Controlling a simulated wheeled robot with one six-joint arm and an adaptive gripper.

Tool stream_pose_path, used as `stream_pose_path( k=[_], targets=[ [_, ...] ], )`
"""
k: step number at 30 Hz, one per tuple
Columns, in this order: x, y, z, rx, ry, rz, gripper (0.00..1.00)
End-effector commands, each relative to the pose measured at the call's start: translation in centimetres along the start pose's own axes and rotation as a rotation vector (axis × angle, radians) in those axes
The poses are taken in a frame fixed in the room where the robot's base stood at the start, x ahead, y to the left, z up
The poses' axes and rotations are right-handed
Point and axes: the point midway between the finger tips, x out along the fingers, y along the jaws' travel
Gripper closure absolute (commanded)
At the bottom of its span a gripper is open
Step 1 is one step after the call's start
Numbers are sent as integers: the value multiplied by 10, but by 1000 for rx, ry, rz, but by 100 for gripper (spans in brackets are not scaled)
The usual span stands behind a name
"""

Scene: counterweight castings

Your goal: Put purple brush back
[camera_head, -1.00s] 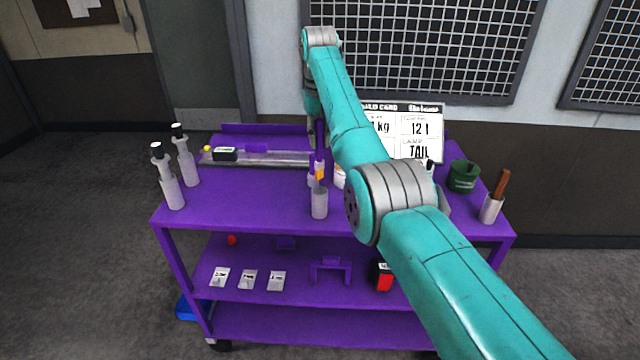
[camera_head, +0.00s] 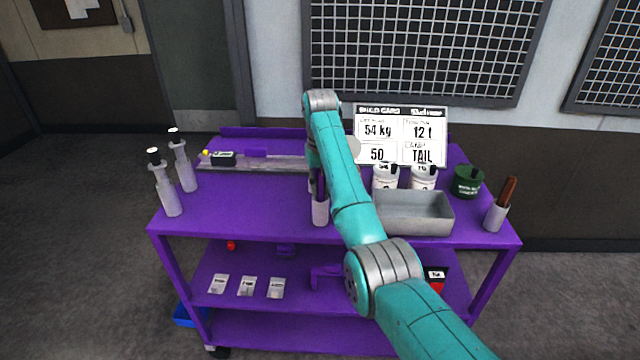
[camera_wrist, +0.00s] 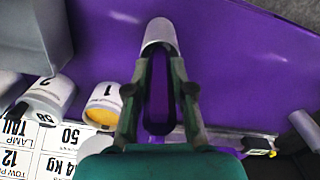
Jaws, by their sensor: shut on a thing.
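The purple brush (camera_wrist: 158,92) is between my gripper's fingers (camera_wrist: 162,65) in the wrist view, largely hidden by them. A pale grey cup (camera_wrist: 159,34) stands just beyond the fingertips. In the head view the cup (camera_head: 320,212) is near the cart's front edge, with the brush (camera_head: 318,186) showing purple over its mouth. The arm covers most of my gripper there. The brush seems upright, its lower end at or in the cup; I cannot tell how deep.
The purple cart top (camera_head: 250,205) has free room left of the cup. A grey tray (camera_head: 413,222) and numbered canisters (camera_head: 385,178) stand to the right. A brown-handled tool in a cup (camera_head: 496,216) is farther right. Bottles (camera_head: 166,190) stand left; a build card (camera_head: 402,133) stands behind.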

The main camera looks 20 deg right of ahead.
Motion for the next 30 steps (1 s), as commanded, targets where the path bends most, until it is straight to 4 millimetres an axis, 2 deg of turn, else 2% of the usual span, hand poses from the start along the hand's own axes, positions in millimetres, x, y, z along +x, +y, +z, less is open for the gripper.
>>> stream_pose_path(
  k=[9, 10, 12, 23, 30],
  targets=[
    [2, 0, 0, 0, 0, 0, 100],
    [2, 0, 0, 0, 0, 0, 70],
    [2, 0, 0, 0, 0, 0, 53],
    [-1, 0, 0, 0, 1, 0, 52],
    [-28, 1, -10, 0, 2, 0, 52]
  ],
)
